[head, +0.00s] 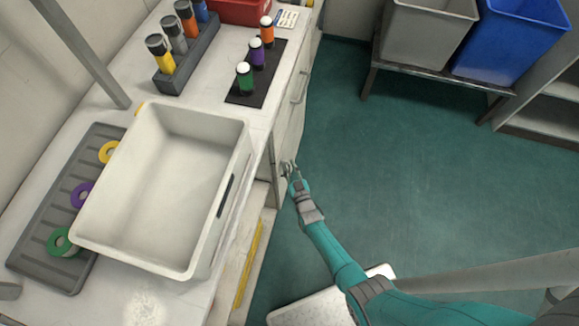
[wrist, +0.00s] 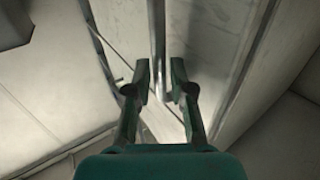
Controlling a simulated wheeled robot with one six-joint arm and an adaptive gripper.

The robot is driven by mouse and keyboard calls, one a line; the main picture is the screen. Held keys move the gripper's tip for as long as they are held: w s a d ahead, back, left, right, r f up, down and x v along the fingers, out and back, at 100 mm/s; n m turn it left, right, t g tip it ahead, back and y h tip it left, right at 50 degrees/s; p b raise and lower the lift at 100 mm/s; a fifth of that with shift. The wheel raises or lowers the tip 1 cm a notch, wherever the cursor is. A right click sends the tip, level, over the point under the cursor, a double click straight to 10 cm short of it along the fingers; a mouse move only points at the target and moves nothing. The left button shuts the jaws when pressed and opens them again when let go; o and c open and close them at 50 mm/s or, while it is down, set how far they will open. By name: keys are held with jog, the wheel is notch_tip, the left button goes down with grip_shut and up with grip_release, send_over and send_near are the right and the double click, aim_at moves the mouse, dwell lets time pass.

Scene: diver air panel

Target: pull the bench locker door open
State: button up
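The pale bench locker door (head: 291,125) is in the bench front, in the upper middle of the head view. My gripper (head: 289,168) is at the near end of this door. In the wrist view the door (wrist: 205,50) shows a slim metal bar handle (wrist: 157,40) running down from the top edge. My gripper (wrist: 160,67) is open there, a finger on either side of the bar's lower end. Gaps show between the bar and the fingers; I cannot tell how deep the bar sits. I cannot tell whether the door is ajar.
The bench top holds a white tub (head: 165,255), a ring rack (head: 30,255) and several bottles. A yellow strip (head: 247,265) lies low beside the bench. A grey bin (head: 425,35) and blue bin (head: 512,45) stand at the back. The green floor (head: 420,170) to the right is clear.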

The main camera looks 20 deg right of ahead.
grip_shut()
jog(key=shift+s+d, duration=0.1)
